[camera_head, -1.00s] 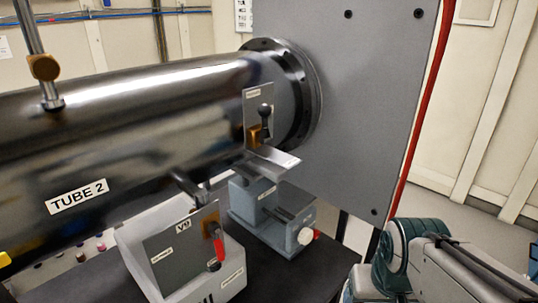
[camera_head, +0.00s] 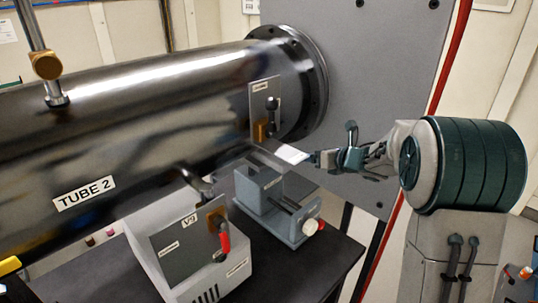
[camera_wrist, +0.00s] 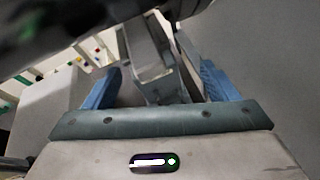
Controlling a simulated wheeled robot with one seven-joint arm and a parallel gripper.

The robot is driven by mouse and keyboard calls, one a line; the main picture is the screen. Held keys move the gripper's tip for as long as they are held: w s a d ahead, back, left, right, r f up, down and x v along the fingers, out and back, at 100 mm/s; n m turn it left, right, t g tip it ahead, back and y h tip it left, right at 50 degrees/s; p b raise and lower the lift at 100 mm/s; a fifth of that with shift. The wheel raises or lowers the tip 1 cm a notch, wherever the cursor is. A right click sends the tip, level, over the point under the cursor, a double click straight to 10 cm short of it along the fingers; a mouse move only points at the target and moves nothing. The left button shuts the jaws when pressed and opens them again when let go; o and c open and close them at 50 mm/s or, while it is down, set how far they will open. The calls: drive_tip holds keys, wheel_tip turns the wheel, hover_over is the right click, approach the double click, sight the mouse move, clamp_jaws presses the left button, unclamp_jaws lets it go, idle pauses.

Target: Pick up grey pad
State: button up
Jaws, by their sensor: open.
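A flat pale grey piece (camera_head: 292,154) shows at the end of a ledge under the tube in the head view; I take it for the grey pad, but cannot be sure. My gripper (camera_head: 314,159) is to its right, close to it, coming in from the right side. Whether they touch cannot be told. In the wrist view my gripper (camera_wrist: 160,88) has its two blue fingers wide apart. A grey block and a thin upright plate show beyond and between them, with nothing clearly held. The pad is not distinct in the wrist view.
The dark tube marked TUBE 2 (camera_head: 150,130) spans the left, its flange against a big grey panel (camera_head: 375,75). A blue-grey vice-like stand (camera_head: 257,187) and a grey box with a red-handled switch (camera_head: 190,250) stand below on a black table (camera_head: 325,255). A red hose (camera_head: 452,55) runs on the right.

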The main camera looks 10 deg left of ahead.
wheel_tip(320, 180, down, 2)
drive_tip(key=a+n+g+y, duration=0.2)
drive_tip(key=a+n, duration=0.1)
drive_tip(key=n, duration=0.1)
drive_tip(key=p, duration=0.2)
approach(278, 157)
drive_tip(key=x, duration=0.4)
drive_tip(key=shift+s+a+f, duration=0.1)
drive_tip(key=shift+s+a, duration=0.05)
drive_tip(key=shift+s, duration=0.15)
drive_tip(key=shift+w+d+p+x, duration=0.15)
drive_tip(key=shift+p+x, duration=0.45)
drive_tip(key=shift+x, duration=0.95)
drive_tip(key=shift+w+d+p+x, duration=0.15)
drive_tip(key=shift+p+x, duration=0.45)
drive_tip(key=shift+x, duration=0.95)
drive_tip(key=shift+a, duration=0.1)
drive_tip(key=c, duration=1.3)
drive_tip(key=shift+c, duration=0.3)
